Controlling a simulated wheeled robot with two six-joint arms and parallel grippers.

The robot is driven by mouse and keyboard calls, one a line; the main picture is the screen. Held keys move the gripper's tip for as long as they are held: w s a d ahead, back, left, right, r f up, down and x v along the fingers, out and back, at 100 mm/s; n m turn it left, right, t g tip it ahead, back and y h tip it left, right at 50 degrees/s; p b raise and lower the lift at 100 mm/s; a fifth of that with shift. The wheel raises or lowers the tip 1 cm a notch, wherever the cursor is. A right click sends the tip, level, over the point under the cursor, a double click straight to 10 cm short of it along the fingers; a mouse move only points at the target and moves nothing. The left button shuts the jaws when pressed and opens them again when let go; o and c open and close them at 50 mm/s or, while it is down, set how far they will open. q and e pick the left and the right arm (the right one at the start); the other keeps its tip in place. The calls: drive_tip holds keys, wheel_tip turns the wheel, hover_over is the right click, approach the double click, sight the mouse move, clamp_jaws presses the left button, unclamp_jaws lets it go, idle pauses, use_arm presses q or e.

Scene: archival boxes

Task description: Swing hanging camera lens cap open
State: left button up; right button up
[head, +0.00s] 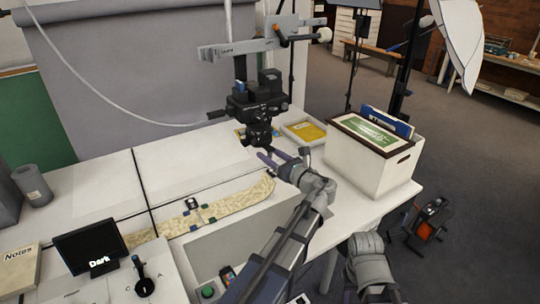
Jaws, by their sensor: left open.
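A black camera (254,98) hangs from a grey copy-stand arm (235,48) above the white table, lens (258,131) pointing down. The lens cap cannot be told apart from the dark lens end at this size.
A white archival box (365,165) with folders stands right of my left gripper. A tray with a yellow sheet (308,132) lies behind it. A long map strip (235,203), a small screen (91,247) and a joystick (143,284) are at the left. The table left of the camera is mostly clear.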

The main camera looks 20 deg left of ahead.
use_arm(q)
drive_tip(key=shift+c, duration=0.2)
clamp_jaws()
idle(1.1)
